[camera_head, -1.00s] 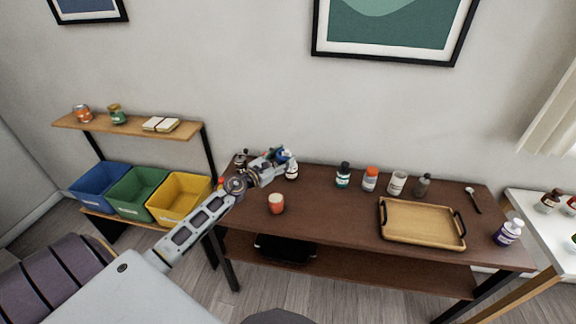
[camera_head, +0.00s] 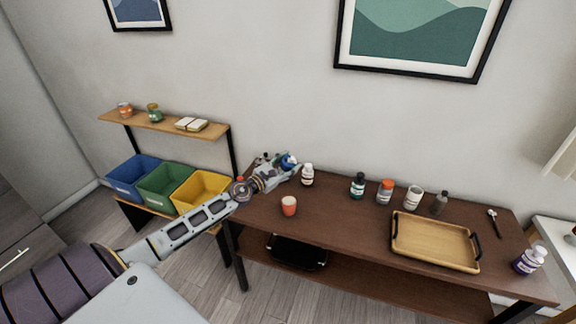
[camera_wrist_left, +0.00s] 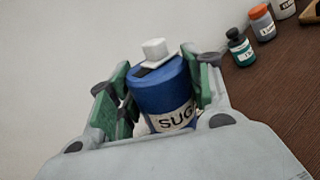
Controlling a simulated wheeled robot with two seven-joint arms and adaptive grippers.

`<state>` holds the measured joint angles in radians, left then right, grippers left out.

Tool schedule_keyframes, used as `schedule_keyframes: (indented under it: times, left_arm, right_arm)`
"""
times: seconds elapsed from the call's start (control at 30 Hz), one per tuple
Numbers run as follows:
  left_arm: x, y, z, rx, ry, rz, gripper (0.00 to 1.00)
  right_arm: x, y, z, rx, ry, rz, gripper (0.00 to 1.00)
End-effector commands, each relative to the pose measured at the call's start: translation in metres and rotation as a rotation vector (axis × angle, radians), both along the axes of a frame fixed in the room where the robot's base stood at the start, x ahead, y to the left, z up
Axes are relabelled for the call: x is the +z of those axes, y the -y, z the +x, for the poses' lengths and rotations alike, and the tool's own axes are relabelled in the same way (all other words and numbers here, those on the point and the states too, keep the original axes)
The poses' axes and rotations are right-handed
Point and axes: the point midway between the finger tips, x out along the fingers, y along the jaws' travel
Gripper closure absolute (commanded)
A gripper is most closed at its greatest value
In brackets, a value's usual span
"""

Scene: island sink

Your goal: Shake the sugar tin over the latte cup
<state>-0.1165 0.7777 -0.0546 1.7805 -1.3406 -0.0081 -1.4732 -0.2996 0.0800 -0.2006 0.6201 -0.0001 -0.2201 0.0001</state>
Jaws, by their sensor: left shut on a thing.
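My left gripper (camera_head: 284,164) is shut on a blue tin (camera_wrist_left: 165,93) over the left back part of the dark brown table (camera_head: 340,224). In the left wrist view the tin has a white cap and a pale label reading "SUG", and green finger pads sit on both sides of it. The tin also shows small in the head view (camera_head: 289,160). A red-orange cup (camera_head: 289,207) with a pale top stands near the table's left front, in front of the gripper. I cannot tell whether it holds latte. My right gripper is not in view.
A white bottle (camera_head: 307,175) stands just right of the gripper. Several bottles and jars, including a teal one (camera_head: 357,186), line the table's back. A wooden tray (camera_head: 434,263) lies at the right. Bins, including a yellow one (camera_head: 200,190), stand left of the table.

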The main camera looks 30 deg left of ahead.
Motion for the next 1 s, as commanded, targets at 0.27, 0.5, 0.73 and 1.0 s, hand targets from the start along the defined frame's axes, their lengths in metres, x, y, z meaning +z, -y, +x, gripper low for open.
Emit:
schedule_keyframes:
  times: [0.27,0.5,0.73,1.0]
  left_arm:
    - [0.0013,-0.0013,0.0003,0.004,0.014,0.076,0.77]
    - [0.0012,-0.0012,0.0003,0.004,0.017,0.090,0.77]
    - [0.0011,-0.0012,0.0002,0.004,0.017,0.089,0.77]
    - [-0.0062,-0.0019,0.0002,0.004,0.026,0.150,0.77]
  right_arm:
    - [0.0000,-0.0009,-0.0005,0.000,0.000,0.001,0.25]
    - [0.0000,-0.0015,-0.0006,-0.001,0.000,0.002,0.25]
    - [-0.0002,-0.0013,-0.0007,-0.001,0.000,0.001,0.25]
    - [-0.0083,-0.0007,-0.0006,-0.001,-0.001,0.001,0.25]
